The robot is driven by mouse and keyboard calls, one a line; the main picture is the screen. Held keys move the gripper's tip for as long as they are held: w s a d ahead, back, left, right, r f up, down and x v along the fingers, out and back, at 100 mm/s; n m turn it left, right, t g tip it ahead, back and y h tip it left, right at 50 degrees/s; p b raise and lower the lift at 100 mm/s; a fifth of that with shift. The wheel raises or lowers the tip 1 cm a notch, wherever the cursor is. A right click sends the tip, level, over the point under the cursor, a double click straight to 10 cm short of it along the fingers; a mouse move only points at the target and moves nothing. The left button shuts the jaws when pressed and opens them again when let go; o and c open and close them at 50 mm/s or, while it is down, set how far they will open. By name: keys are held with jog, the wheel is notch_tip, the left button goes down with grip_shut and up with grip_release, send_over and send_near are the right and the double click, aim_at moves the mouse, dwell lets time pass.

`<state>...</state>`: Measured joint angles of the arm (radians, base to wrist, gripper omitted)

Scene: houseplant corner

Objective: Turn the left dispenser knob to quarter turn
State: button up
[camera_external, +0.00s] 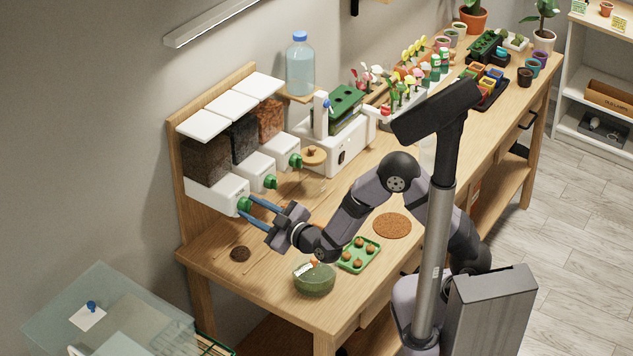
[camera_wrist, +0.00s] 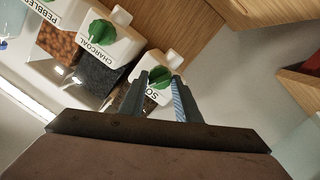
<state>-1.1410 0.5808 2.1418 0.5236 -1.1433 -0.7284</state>
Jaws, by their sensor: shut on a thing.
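The left dispenser (camera_external: 207,161) holds dark brown material above a white base at the left end of the table. Its green knob (camera_external: 244,204) sits on the front of the base. My gripper (camera_external: 245,203) reaches it from the front right, with one blue finger on each side. In the wrist view the green knob (camera_wrist: 157,85) sits between the two fingers of my gripper (camera_wrist: 161,80), which are shut on it. A label starting "SO" shows beside it, partly hidden by a finger. The knob's exact angle is hard to read.
The middle dispenser's knob (camera_external: 270,181) and right dispenser's knob (camera_external: 296,160) are close by; the wrist view shows the charcoal knob (camera_wrist: 102,33). A green bowl (camera_external: 314,279), a green tray (camera_external: 359,254) and a dark disc (camera_external: 240,254) lie on the table. The table's front left is mostly clear.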

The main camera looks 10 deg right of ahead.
jog(key=m+b, duration=0.3)
jog(key=shift+f+g, duration=0.1)
jog(key=shift+g, duration=0.3)
jog(key=shift+w+d+r+m+g+y+b, duration=0.15)
jog(key=shift+m+g+y+b, duration=0.15)
jog(key=shift+m+b, duration=1.95)
jog(key=shift+r+m+g+y+b, duration=0.1)
jog(key=shift+m+g+y+b, duration=0.15)
jog(key=shift+m+b, duration=1.95)
jog(key=shift+n+b, duration=0.25)
jog(key=shift+b, duration=0.1)
jog(key=o, duration=1)
